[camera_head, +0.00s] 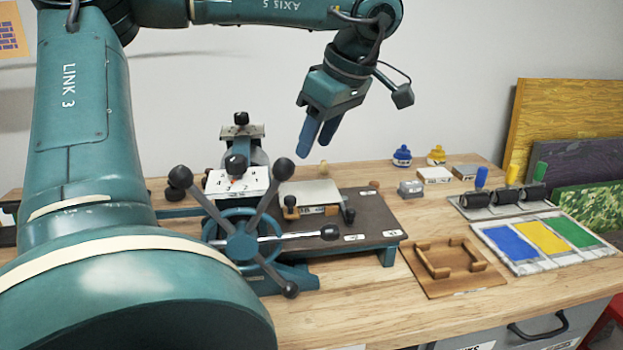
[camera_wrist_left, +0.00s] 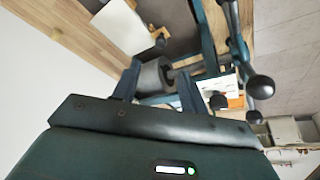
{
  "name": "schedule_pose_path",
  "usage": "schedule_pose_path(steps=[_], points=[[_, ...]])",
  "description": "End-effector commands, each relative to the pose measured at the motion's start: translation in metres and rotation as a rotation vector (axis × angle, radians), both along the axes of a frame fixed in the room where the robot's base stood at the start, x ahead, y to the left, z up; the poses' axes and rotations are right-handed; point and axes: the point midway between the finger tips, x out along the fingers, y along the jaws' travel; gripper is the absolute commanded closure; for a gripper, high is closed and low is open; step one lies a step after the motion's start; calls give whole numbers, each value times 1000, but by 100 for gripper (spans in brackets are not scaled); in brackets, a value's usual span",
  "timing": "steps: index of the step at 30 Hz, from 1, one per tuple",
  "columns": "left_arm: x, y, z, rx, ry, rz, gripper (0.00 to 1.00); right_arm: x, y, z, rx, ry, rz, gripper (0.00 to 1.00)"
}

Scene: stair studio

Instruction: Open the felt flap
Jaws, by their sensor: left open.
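A pale, flat panel that looks like the felt flap (camera_head: 312,194) lies on the dark bed (camera_head: 365,208) of a teal press, beside its white scale block. A small knob on a dark handle stands at its near left edge. It also seems to show as a pale sheet (camera_wrist_left: 122,26) at the upper left in the left wrist view. My left gripper (camera_head: 318,142) is open and empty, in the air above and behind the panel, fingers pointing down. In the left wrist view its two fingers (camera_wrist_left: 158,88) stand apart, with a grey roller showing beyond them. My right gripper is not in view.
The press's spoked handwheel (camera_head: 242,243) with black knobs stands in front, left of the panel. Right of the press lie a wooden frame board (camera_head: 452,266) and a blue, yellow and green colour tray (camera_head: 540,240). Ink jars (camera_head: 402,156) stand behind.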

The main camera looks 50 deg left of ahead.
Motion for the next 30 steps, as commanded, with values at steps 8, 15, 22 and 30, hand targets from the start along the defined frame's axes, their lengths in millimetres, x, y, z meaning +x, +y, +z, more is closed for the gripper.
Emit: schedule_pose_path(steps=[8, 15, 22, 30], points=[[-6, 17, -49, -9, -1, 0, 57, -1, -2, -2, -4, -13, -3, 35], [-12, 35, -92, -8, -2, 0, 57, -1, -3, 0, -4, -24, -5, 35], [-14, 44, -113, -6, -5, 1, 57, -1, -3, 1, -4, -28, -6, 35], [-15, 45, -117, -6, -5, 1, 57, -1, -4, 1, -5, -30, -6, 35]])
